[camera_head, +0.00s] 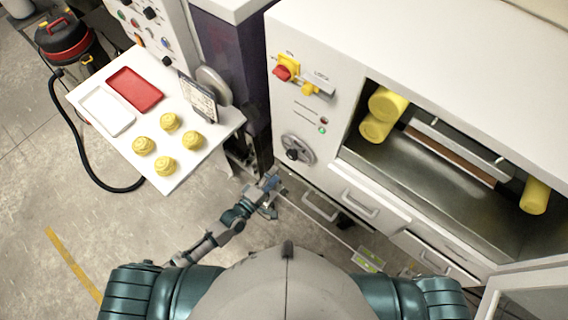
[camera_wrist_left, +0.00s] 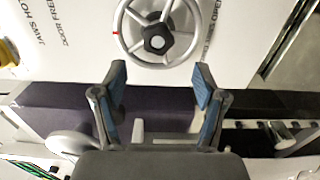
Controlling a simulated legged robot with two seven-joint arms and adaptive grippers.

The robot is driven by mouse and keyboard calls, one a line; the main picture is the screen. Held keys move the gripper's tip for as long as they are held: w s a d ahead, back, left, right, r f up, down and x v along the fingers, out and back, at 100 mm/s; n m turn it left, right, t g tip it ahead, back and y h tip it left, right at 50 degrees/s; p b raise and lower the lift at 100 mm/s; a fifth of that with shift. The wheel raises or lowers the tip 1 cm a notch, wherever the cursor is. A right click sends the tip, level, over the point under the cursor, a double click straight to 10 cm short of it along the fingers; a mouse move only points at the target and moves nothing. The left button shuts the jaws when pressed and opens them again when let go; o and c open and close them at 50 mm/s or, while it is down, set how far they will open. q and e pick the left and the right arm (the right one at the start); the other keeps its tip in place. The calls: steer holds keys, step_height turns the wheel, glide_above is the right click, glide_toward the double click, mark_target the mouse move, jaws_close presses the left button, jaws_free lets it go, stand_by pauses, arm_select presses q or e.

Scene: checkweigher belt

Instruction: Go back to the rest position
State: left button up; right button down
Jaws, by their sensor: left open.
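My left gripper (camera_head: 270,184) hangs in front of the white machine, low and to the right of the small white table. In the left wrist view its two blue-padded fingers (camera_wrist_left: 160,92) are apart with nothing between them. A grey handwheel (camera_wrist_left: 157,40) with a black hub lies beyond the fingertips there, apart from them. The same handwheel (camera_head: 297,150) is on the machine's front panel in the head view. My right gripper shows in neither view.
A white table (camera_head: 205,160) holds a red tray (camera_head: 134,90), a white tray (camera_head: 107,111), several yellow round items (camera_head: 169,122) and a sign (camera_head: 197,98). The machine (camera_head: 330,50) has an open bay with yellow cylinders (camera_head: 388,103). A red-and-black vacuum (camera_head: 65,40) stands at far left.

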arm_select(q)
steer(key=v, duration=0.2)
steer(key=shift+s+a, duration=0.2)
stand_by(0.3)
